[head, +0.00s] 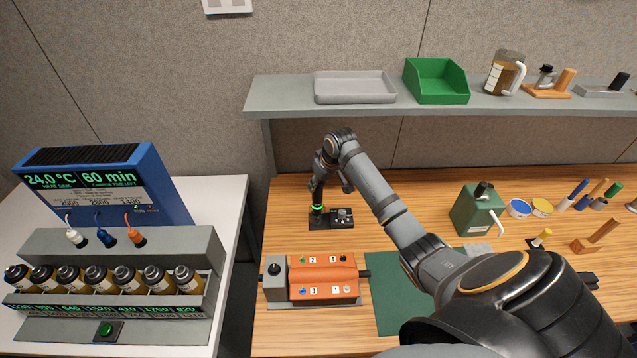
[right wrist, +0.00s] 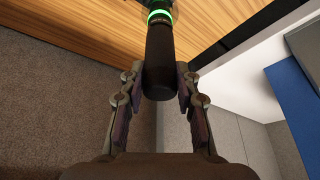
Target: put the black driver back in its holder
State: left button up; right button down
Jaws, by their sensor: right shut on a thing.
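My right gripper (head: 318,186) is shut on the black driver, high on its handle, above the wooden table. The driver (right wrist: 160,58) shows in the right wrist view as a black cylinder between my two fingers (right wrist: 162,82), with a glowing green ring. In the head view the green ring sits just above the left part of a small black holder (head: 331,224). The driver looks about upright there. Its tip is hidden, so I cannot tell how deep it sits. My left gripper is not in view.
The orange winch console (head: 322,277) with numbered screws stands in front of the holder. A green mat (head: 392,300) lies right of it, partly under my arm. A grey shelf (head: 300,107) runs behind. A battery rack (head: 110,330) stands left.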

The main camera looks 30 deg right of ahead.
jog(key=shift+f, duration=0.6)
jog(key=c, duration=0.9)
grip_release()
jog(key=v, duration=1.2)
